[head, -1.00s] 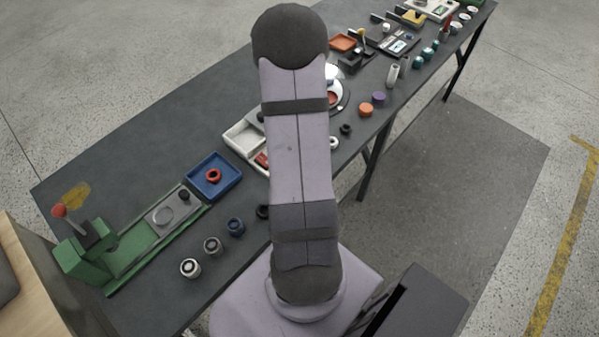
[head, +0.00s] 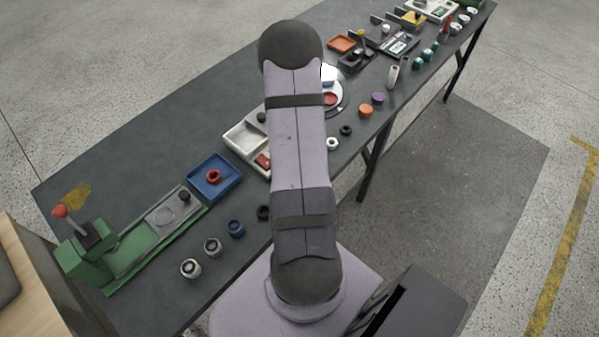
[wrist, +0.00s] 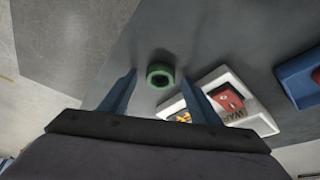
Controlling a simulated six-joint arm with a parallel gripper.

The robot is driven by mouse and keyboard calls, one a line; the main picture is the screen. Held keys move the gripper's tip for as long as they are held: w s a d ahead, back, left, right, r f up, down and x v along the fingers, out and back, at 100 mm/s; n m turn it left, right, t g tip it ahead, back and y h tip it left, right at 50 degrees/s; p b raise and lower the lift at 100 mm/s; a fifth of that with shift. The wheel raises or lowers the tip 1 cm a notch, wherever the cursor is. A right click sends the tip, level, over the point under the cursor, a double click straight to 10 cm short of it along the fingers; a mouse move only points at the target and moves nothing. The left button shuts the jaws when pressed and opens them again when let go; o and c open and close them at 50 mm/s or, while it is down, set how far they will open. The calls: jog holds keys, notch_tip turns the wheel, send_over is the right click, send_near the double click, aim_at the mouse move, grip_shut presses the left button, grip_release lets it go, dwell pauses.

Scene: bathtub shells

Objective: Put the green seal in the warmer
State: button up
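The green seal (wrist: 160,75) is a thick ring on the dark table in the wrist view. It shows between the fingertips of my gripper (wrist: 159,77), which is open and empty. The fingers appear above the seal; I cannot tell how far. The warmer (wrist: 262,122) is a white unit with a red switch and partly readable lettering, just right of the seal and partly behind the right finger. In the head view the warmer (head: 238,136) is a white tray left of my arm. My arm hides the seal and gripper there.
A blue tray (head: 230,184) holding a red ring stands left of the warmer in the head view. A green press (head: 85,262) is at the near left. Dark and white rings (head: 333,144) lie right of my arm. Several other parts stand farther back.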

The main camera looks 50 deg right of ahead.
jog(key=c, duration=1.1)
notch_tip(320, 180, up, 10)
jog(key=p, duration=0.4)
